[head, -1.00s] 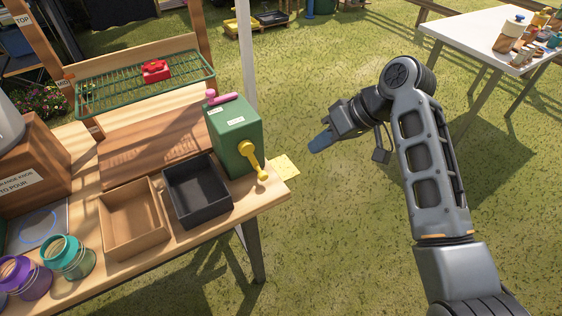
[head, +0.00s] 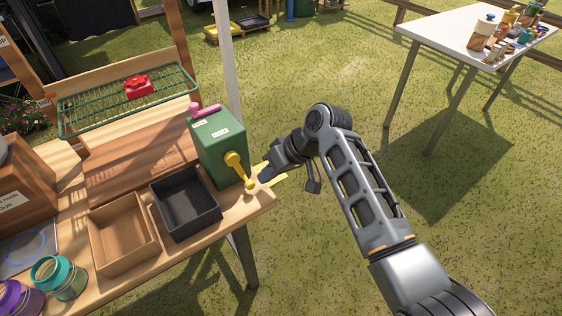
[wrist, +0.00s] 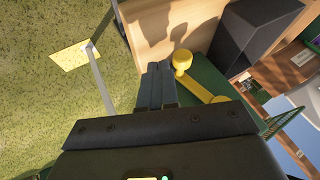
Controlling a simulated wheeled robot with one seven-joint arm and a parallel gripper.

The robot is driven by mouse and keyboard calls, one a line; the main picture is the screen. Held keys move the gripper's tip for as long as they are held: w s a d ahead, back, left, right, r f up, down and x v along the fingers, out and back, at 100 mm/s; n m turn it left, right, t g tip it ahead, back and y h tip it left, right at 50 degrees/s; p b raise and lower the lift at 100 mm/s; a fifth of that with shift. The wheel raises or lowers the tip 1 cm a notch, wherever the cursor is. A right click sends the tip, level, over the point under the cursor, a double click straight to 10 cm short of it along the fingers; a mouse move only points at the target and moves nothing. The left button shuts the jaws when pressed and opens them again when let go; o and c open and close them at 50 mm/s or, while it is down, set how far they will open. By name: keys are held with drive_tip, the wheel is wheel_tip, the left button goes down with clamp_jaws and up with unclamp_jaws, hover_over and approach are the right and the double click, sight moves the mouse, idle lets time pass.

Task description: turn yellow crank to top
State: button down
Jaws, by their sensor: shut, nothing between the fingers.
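The yellow crank (head: 237,168) is on the side of the green box (head: 221,138), its arm hanging down and slightly right to a round knob at the low end. In the wrist view the crank's knob (wrist: 182,59) shows just right of my fingertips, with its arm (wrist: 204,92) running to the green box. My gripper (head: 265,172) is to the right of the crank in the head view, at about knob height. Its fingers also show in the wrist view (wrist: 160,72), shut together and empty. They look close beside the knob; I cannot tell whether they touch it.
The green box stands at the right end of the wooden bench (head: 264,198), with a pink crank (head: 204,111) on top. A black bin (head: 186,213) and a brown bin (head: 123,238) sit to its left. Open grass lies right of the bench.

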sight(253, 187)
drive_tip(key=shift+s+a, duration=0.2)
drive_tip(key=shift+a, duration=0.15)
drive_tip(key=shift+f, duration=0.1)
drive_tip(key=shift+s+a+f+m+g+y+b, duration=0.3)
drive_tip(key=shift+a+f+g+y+b, duration=0.2)
drive_tip(key=shift+f+y+b, duration=0.45)
drive_tip(key=shift+s+a+r+g+y+b, duration=0.1)
drive_tip(key=shift+s+a+g+y+b, duration=0.15)
drive_tip(key=shift+y+b, duration=0.35)
drive_tip(key=shift+s+a, duration=0.2)
drive_tip(key=shift+a, duration=0.15)
